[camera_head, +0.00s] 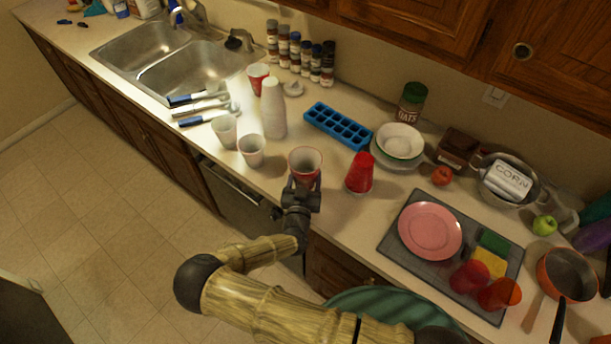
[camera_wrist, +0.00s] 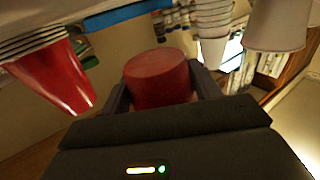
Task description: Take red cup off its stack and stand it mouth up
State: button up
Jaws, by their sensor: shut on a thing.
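My gripper (camera_head: 303,182) is shut on a red cup (camera_head: 306,166) near the counter's front edge. The cup's white inside and rim face up in the head view. In the wrist view the held red cup (camera_wrist: 160,78) sits between the fingers, its round red base showing. I cannot tell whether its base touches the counter. The red cup stack (camera_head: 360,173) stands mouth down to the right of the held cup, apart from it. In the wrist view this stack (camera_wrist: 55,76) shows several nested rims at the left.
White cups (camera_head: 251,151) and a tall white cup stack (camera_head: 273,110) stand to the left. A blue ice tray (camera_head: 338,126) lies behind. Bowls (camera_head: 400,141) and a grey mat (camera_head: 399,246) with a pink plate (camera_head: 430,231) are at the right. Little counter is free around the held cup.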

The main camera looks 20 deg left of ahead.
jog(key=shift+f+b, duration=1.2)
jog(key=shift+f, duration=0.95)
jog(key=shift+f+b, duration=0.35)
jog(key=shift+f, duration=0.15)
jog(key=o, duration=1)
